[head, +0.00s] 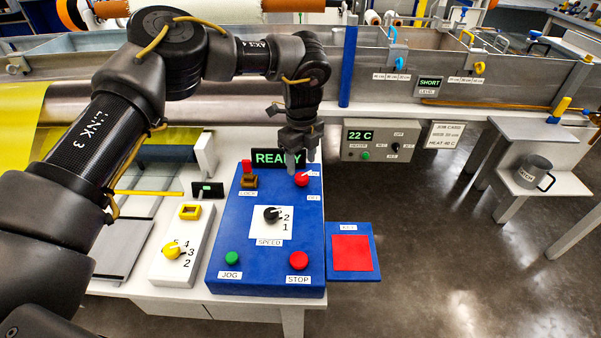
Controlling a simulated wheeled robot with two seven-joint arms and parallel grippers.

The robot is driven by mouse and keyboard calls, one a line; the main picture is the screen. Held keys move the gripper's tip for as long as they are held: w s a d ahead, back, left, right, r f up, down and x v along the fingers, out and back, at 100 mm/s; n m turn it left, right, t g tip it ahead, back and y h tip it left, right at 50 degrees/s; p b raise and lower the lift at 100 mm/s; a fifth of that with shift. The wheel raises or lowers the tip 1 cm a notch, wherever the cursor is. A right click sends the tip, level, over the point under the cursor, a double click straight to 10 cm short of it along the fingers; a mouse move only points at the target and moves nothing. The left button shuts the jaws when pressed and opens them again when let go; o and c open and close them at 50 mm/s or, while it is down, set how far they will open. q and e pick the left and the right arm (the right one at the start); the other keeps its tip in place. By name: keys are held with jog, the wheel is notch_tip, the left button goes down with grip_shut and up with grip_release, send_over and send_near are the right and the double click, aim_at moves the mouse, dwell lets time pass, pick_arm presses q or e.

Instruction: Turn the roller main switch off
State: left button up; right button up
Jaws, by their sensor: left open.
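The blue control panel (222,262) stands on the white bench. Its red rotary switch (302,180) is at the upper right, between a label that seems to read ON and a lower label OFF. The switch's exact pointing is too small to tell for sure. My left gripper (301,163) comes down from above with open fingers, just over and behind the red switch. I cannot tell whether it touches the switch. It partly covers the green READY display (272,158). My right gripper is not in view.
The panel also has a LOCK part (249,182), a black SPEED knob (271,214), a green JOG button (232,258) and a red STOP button (299,260). A red KEY pad (351,253) adjoins on the right. A heater box (380,143) stands behind.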

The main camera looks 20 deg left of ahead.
aim_at(302, 176)
pick_arm(q)
notch_tip(302, 176, down, 4)
jog(key=shift+f, duration=0.6)
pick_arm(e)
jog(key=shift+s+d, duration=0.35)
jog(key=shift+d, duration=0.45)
pick_arm(q)
jog(key=c, duration=0.8)
jog(key=shift+c, duration=0.8)
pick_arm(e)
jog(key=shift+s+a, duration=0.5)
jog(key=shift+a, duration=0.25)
